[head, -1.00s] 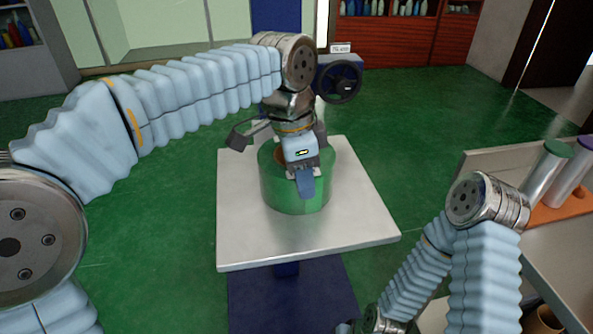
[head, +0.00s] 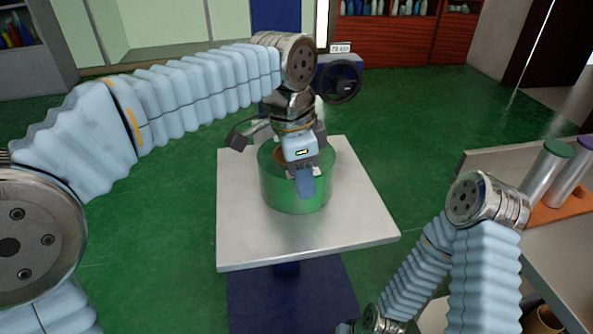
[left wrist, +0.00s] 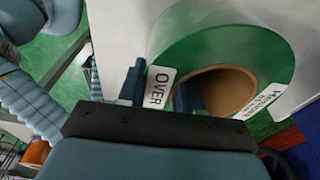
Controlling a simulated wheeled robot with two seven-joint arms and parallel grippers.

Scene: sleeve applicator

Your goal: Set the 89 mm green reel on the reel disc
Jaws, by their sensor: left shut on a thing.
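The green reel (head: 285,198) is a wide ring with a brown core. In the head view it stands upright-axis over the pale square metal top (head: 245,245); I cannot tell whether it rests on it. My left gripper (head: 302,172) comes down from above and is shut on the reel's near wall. In the left wrist view the left gripper (left wrist: 160,88) has one blue finger outside the reel (left wrist: 225,48) and one inside its core. No separate reel disc can be made out. My right gripper is out of view.
A dark handwheel (head: 340,82) with a small display (head: 340,48) stands behind the metal top. At the right, a bench holds metallic rolls with green (head: 546,170) and purple ends on an orange base (head: 565,207). The front of the metal top is bare.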

